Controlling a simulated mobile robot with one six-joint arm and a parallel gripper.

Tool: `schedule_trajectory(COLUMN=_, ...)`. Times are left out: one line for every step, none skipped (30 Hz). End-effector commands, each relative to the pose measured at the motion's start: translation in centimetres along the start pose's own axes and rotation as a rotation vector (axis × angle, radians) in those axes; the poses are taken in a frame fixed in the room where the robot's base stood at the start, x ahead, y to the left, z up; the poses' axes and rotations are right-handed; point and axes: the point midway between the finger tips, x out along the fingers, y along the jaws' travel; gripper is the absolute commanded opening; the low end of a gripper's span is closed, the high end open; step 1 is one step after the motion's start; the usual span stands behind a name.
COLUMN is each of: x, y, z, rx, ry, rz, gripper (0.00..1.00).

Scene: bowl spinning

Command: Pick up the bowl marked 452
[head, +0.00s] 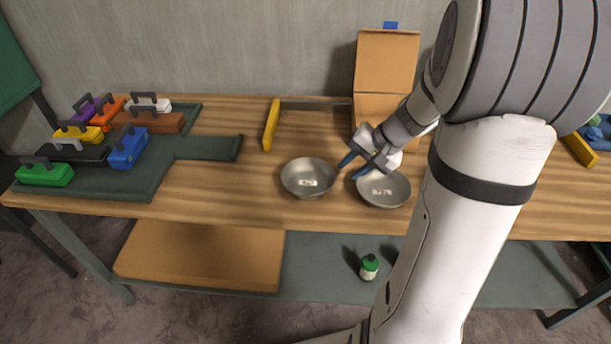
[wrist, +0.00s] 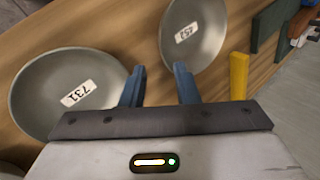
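The bowl marked 452 (wrist: 208,24) is a shallow grey metal bowl with a white label, at the top of the wrist view. By the yellow bar beside it, it matches the left bowl (head: 309,170) in the head view, where the label is too small to read. It stands upright on the wooden table (head: 230,190). A similar bowl marked 731 (wrist: 50,80) matches the right bowl (head: 384,197). My gripper (head: 354,167) is open, with its blue fingers apart and empty above the gap between the bowls. The fingers also show in the wrist view (wrist: 160,82).
A yellow bar (head: 271,125) lies behind the left bowl. An open cardboard box (head: 386,62) stands at the back. Several coloured handled blocks (head: 128,148) sit on a dark green board at the left. The table front left of the bowls is clear.

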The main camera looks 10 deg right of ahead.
Motion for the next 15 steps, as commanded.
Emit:
schedule_trajectory(x=0.7, y=0.0, z=0.0, rx=0.002, ry=-0.003, rz=-0.001, gripper=0.28)
schedule_trajectory(x=1.0, y=0.0, z=0.0, rx=0.002, ry=-0.003, rz=-0.002, gripper=0.28)
schedule_trajectory(x=1.5, y=0.0, z=0.0, rx=0.002, ry=-0.002, rz=-0.001, gripper=0.28)
schedule_trajectory(x=1.8, y=0.0, z=0.1, rx=0.002, ry=-0.003, rz=0.0, gripper=0.28)
schedule_trajectory(x=2.1, y=0.0, z=0.1, rx=0.001, ry=-0.004, rz=0.0, gripper=0.28)
schedule_trajectory(x=2.5, y=-0.1, z=0.1, rx=0.0, ry=-0.003, rz=0.0, gripper=0.28)
schedule_trajectory(x=2.9, y=-0.1, z=0.2, rx=0.0, ry=-0.003, rz=0.0, gripper=0.28)
schedule_trajectory(x=3.3, y=-0.2, z=0.2, rx=0.0, ry=-0.003, rz=0.0, gripper=0.28)
schedule_trajectory(x=4.0, y=-0.2, z=0.3, rx=0.001, ry=-0.005, rz=0.001, gripper=0.28)
schedule_trajectory(x=4.5, y=-0.3, z=0.4, rx=0.002, ry=-0.005, rz=0.001, gripper=0.28)
schedule_trajectory(x=5.0, y=-0.3, z=0.4, rx=0.001, ry=-0.005, rz=0.001, gripper=0.28)
schedule_trajectory(x=5.5, y=-0.3, z=0.4, rx=0.0, ry=-0.004, rz=0.002, gripper=0.28)
schedule_trajectory(x=6.0, y=-0.3, z=0.4, rx=0.001, ry=-0.003, rz=0.001, gripper=0.28)
schedule_trajectory(x=6.3, y=-0.3, z=0.4, rx=0.002, ry=-0.004, rz=0.001, gripper=0.28)
schedule_trajectory(x=6.7, y=-0.3, z=0.4, rx=0.001, ry=-0.003, rz=0.001, gripper=0.28)
